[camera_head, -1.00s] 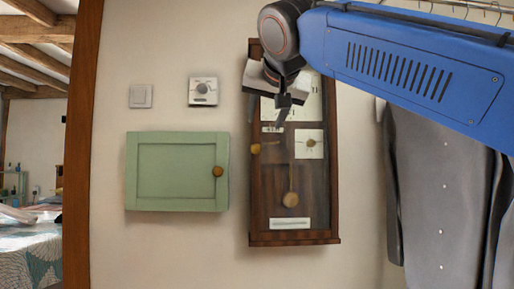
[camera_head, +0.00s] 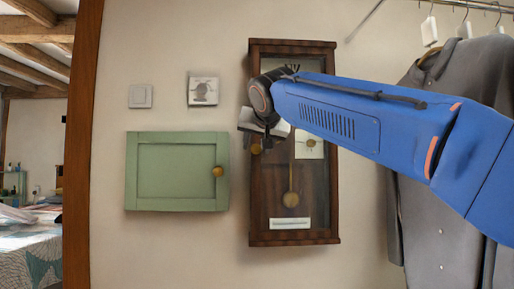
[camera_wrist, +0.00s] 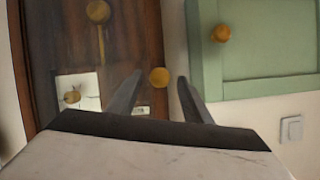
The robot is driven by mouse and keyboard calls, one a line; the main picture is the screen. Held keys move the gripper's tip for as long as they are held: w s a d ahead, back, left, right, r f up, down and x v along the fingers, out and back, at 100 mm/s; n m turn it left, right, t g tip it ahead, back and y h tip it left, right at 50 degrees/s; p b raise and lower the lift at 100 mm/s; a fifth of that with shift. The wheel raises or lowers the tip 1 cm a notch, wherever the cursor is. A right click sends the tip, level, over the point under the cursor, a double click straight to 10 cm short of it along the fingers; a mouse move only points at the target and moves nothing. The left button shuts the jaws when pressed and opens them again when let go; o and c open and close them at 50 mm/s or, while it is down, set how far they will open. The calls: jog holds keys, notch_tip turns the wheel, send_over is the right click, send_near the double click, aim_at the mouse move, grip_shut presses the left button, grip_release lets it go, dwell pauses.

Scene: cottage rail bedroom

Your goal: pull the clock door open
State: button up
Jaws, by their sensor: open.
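The tall dark wooden wall clock (camera_head: 334,200) hangs on the wall, with its glazed door closed. Its small round brass knob (camera_head: 256,149) is at the door's left edge, partly behind my gripper in the head view. My gripper (camera_head: 251,142) is in front of the clock's left edge, covering part of its upper left. In the wrist view, my open gripper (camera_wrist: 160,78) has a finger on each side of the brass knob (camera_wrist: 159,77), which appears between the tips. No contact shows, and the remaining depth to the knob is hard to tell. The pendulum (camera_head: 291,199) hangs behind the glass.
A green wall cabinet (camera_head: 175,172) with its own brass knob (camera_head: 218,171) is just left of the clock. A thermostat (camera_head: 202,91) and a light switch (camera_head: 140,96) are above it. Grey clothing (camera_head: 440,200) hangs from a rail at the right.

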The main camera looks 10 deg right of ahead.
jog(key=shift+w+f, duration=0.25)
jog(key=shift+w, duration=0.35)
grip_shut()
jog(key=shift+s, duration=0.15)
